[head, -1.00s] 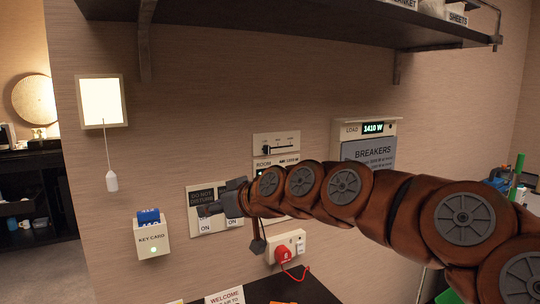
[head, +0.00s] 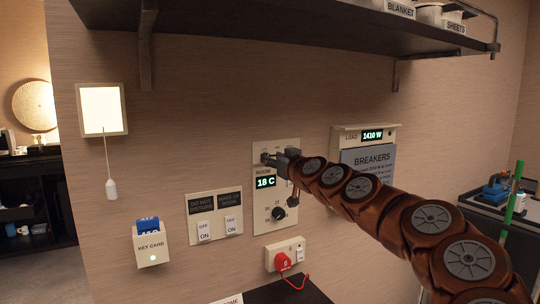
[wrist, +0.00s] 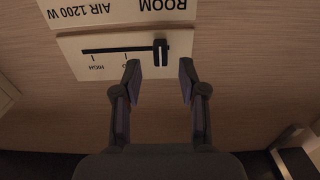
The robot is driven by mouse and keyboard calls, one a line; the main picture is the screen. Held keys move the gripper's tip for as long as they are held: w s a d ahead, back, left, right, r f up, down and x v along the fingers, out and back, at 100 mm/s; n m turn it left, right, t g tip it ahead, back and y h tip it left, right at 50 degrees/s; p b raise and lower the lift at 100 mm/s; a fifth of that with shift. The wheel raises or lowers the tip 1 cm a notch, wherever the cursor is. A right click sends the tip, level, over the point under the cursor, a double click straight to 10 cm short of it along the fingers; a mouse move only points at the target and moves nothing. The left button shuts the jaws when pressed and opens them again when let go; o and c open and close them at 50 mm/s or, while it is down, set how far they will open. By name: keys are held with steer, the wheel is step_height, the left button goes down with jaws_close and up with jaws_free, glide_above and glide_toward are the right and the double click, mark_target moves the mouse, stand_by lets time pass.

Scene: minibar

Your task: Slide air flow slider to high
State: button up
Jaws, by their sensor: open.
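The air flow slider's white panel (wrist: 80,68) shows upside down in the wrist view, with a dark horizontal slot (wrist: 120,49). The black slider knob (wrist: 160,52) is at the slot's right end there, and the HIGH label (wrist: 97,72) is by the left end. My gripper (wrist: 159,66) is open, one fingertip on either side of the knob, with visible gaps; depth contact cannot be told. In the head view, my gripper (head: 275,158) is in front of the slider panel (head: 283,144) and hides most of the slot and the knob.
Below the slider are the room display (head: 266,183) and a round dial (head: 278,213). A switch panel (head: 214,213) is to the left, and the breaker box (head: 365,139) is to the right. A shelf (head: 270,25) overhangs above. A red plug (head: 282,262) sits below.

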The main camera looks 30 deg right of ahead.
steer(key=shift+w+d, duration=0.1)
steer(key=shift+w, duration=1)
jaws_close()
